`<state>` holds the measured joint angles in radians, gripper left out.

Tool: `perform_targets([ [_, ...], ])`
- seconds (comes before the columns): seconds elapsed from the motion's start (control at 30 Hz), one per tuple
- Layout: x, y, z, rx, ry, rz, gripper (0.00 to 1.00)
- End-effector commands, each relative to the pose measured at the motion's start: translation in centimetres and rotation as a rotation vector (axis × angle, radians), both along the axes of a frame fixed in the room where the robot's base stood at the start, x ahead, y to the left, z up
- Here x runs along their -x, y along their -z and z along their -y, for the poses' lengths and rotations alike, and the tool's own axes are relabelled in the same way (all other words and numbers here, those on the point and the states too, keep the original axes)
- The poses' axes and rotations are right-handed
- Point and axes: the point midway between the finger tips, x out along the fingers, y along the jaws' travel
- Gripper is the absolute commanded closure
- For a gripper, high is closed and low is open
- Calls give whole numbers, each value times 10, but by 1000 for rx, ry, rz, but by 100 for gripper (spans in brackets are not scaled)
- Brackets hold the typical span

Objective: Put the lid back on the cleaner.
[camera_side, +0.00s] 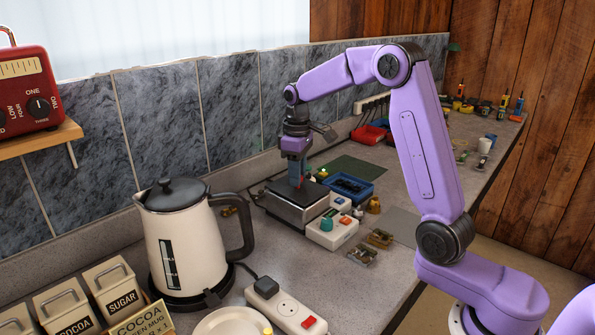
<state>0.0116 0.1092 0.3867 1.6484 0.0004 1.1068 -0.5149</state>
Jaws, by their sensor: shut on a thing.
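My gripper (297,180) points down over the flat grey metal top of a box-like device (296,208), at the middle of the counter. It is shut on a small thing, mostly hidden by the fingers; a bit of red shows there. I cannot tell whether this is the lid, or whether it touches the grey top. I cannot pick out the cleaner for sure. A small brass-coloured piece (374,205) stands to the right of the gripper.
A white control box (332,231) with coloured knobs stands right in front of the grey device. A blue tray (348,187) lies behind it. A cream kettle (184,240) and a power strip (285,308) stand nearer the camera.

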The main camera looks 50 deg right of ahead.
Motion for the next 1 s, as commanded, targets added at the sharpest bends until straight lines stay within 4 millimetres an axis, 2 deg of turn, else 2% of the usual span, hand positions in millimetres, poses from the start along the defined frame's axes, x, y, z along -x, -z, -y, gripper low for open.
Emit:
perform_targets([
  [0.37,0,7,0,0,0,0,100],
  [0.4,0,7,0,0,0,0,60],
  [0.73,0,5,0,0,0,1,59],
  [1.0,-1,-11,0,0,0,2,59],
])
